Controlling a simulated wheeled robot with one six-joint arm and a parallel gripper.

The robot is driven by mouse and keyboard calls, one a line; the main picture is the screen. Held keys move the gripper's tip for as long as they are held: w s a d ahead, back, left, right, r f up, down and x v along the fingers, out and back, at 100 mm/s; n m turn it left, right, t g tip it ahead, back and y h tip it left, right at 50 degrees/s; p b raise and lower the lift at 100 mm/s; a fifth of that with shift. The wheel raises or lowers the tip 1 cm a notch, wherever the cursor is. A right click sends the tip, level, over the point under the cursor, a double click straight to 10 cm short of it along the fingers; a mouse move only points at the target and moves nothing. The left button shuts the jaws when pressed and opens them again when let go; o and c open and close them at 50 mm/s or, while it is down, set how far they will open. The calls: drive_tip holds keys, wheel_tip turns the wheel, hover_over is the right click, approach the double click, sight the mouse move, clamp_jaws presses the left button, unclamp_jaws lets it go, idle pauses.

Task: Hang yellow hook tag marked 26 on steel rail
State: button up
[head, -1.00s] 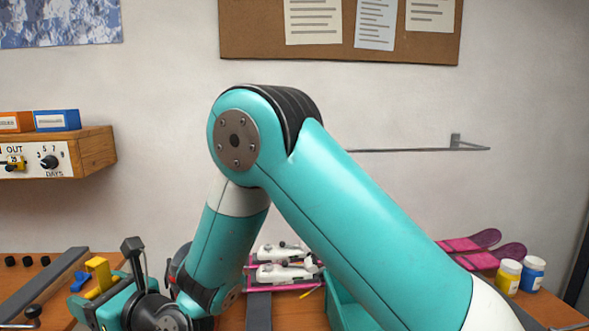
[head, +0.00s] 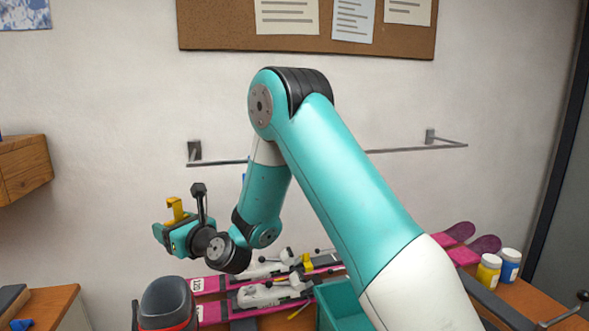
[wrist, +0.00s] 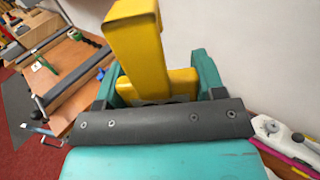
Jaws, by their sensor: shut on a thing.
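My gripper (head: 170,236) is shut on the yellow hook tag (head: 175,209), whose upper part stands up out of the jaws. In the wrist view the yellow tag (wrist: 140,50) rises between the teal fingers (wrist: 160,88); no number can be read on it. The steel rail (head: 400,150) is a thin bar on wall brackets, running across behind my arm, which hides part of it. In the head view the tag is left of the rail's left bracket and lower than it, apart from the rail.
Pink skis (head: 205,284) with white bindings lie on the bench below my gripper. A dark ski boot (head: 166,300) is at the lower left. A teal bin (head: 338,305) and yellow and blue jars (head: 488,273) are to the right. A wooden shelf (head: 22,170) is at the left edge.

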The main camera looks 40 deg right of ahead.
drive_tip(key=s+d+r+m+g+h+p, duration=0.1)
drive_tip(key=s+d+r+m+h, duration=0.2)
drive_tip(key=d, duration=0.9)
drive_tip(key=s+d+r+m+h+p, duration=0.15)
drive_tip(key=s+d+h, duration=0.35)
drive_tip(key=d, duration=0.7)
drive_tip(key=s+d+r+m+g+h+p, duration=0.1)
drive_tip(key=s+d+r+m+h, duration=0.2)
drive_tip(key=d, duration=0.8)
drive_tip(key=w+d+f+p, duration=0.2)
drive_tip(key=w+d+p, duration=0.2)
drive_tip(key=p, duration=0.3)
drive_tip(key=shift+w+d+f+h, duration=0.2)
drive_tip(key=shift+w+h, duration=0.2)
drive_tip(key=shift+w, duration=0.3)
drive_tip(key=o, duration=1)
drive_tip(key=shift+s+a+f, duration=0.1)
